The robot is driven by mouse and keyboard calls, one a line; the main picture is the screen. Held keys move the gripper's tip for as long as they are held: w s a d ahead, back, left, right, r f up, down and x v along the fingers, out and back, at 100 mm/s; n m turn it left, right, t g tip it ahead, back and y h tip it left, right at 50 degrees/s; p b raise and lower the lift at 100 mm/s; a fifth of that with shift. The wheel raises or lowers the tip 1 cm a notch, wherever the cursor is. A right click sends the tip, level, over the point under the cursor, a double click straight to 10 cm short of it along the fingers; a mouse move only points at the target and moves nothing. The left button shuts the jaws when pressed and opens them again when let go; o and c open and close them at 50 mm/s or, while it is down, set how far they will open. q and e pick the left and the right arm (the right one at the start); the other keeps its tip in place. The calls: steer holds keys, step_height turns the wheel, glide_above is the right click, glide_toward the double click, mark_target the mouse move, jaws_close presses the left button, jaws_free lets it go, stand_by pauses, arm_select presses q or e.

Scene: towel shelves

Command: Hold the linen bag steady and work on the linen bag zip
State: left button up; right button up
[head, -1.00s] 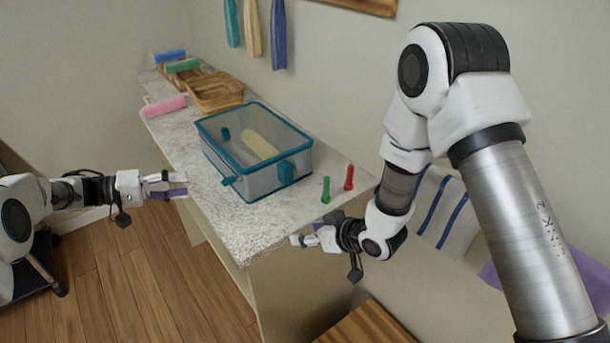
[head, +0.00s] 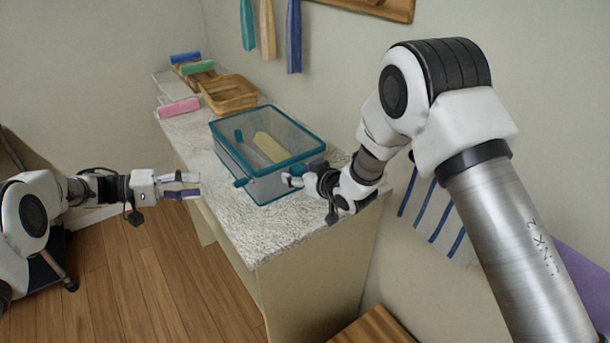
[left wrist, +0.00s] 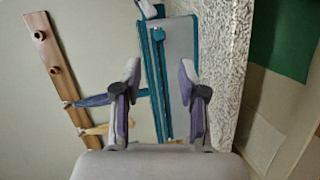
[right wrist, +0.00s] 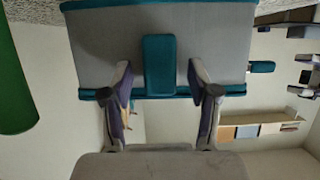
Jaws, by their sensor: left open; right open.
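The linen bag (head: 265,188) is a see-through grey box with teal edges, standing on the counter, with a yellow and a grey roll inside. A small teal tab (head: 240,182), perhaps the zip pull, sticks out at its near left side; a teal tab (left wrist: 158,34) also shows on the teal band in the left wrist view. My left gripper (head: 198,187) is open and empty, left of the bag and apart from it. My right gripper (head: 290,180) is open at the bag's right end. In the right wrist view, the teal end tab (right wrist: 158,65) lies between its fingers; contact is unclear.
A pink roll (head: 178,107), a wooden basket (head: 230,94), and green (head: 197,67) and blue (head: 186,57) rolls lie farther back on the speckled counter (head: 245,225). Towels (head: 293,40) hang on the wall. The counter's near part is clear.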

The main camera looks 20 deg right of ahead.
mark_target(234, 184)
jaws_close()
steer(key=shift+s, duration=0.1)
arm_select(q)
steer(key=s+f+m+t+h, duration=0.1)
steer(key=s+f+m+t, duration=0.3)
steer(key=m, duration=0.9)
steer(key=shift+t, duration=0.6)
steer(key=x, duration=0.4)
steer(key=r+x, duration=0.1)
steer(key=x, duration=0.3)
steer(key=r+x, duration=0.1)
steer(key=x, duration=0.3)
steer(key=shift+w+d+r, duration=0.1)
steer(key=shift+w+r, duration=0.1)
steer(key=shift+w, duration=0.05)
steer(key=shift+c, duration=0.4)
steer(key=shift+w, duration=0.1)
jaws_close()
